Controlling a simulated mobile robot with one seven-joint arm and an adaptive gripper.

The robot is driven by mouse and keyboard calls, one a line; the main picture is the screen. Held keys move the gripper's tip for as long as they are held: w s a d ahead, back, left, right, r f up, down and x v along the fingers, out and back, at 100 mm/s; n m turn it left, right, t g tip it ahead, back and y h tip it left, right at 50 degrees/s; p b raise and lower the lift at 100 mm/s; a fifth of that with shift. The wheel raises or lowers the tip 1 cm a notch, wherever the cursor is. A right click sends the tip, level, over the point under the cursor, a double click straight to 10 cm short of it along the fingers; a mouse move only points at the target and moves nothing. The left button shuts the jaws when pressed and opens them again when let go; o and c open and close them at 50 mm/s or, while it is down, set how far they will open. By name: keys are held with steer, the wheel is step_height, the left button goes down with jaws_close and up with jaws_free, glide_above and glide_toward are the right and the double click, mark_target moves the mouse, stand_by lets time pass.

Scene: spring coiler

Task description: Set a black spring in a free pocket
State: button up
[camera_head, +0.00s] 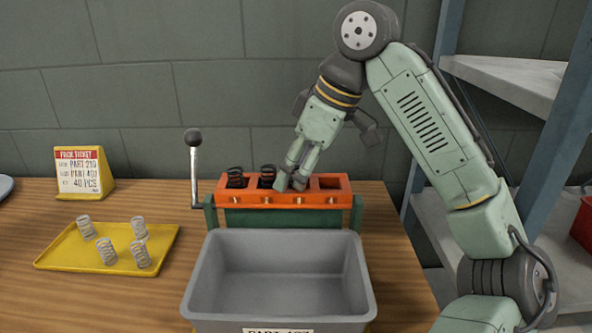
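An orange block (262,198) with a row of pockets sits on a green stand at the back of the table. One black spring (235,178) stands in the leftmost pocket and another black spring (267,176) in the one beside it. The rightmost pocket (330,183) looks empty. My gripper (292,182) points down over the third pocket from the left, its fingertips at or just inside the pocket. The fingers hide most of that pocket. I cannot tell whether a spring is between them or in the pocket.
A grey bin (204,279) stands in front of the block. A yellow tray (75,257) with several silver springs lies at left, below a yellow ticket stand (83,174). A lever with a dark knob (193,137) rises at the block's left. Shelves (505,80) stand at right.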

steer(key=a+p+v, duration=0.1)
steer(key=p+v, duration=0.5)
steer(key=v, duration=1)
steer(key=shift+w+a+r+p, duration=0.3)
steer(key=shift+r+p, duration=0.1)
steer(key=shift+r, duration=0.25)
steer(key=s+p, duration=0.1)
steer(key=s, duration=1.5)
steer(key=shift+s, duration=0.1)
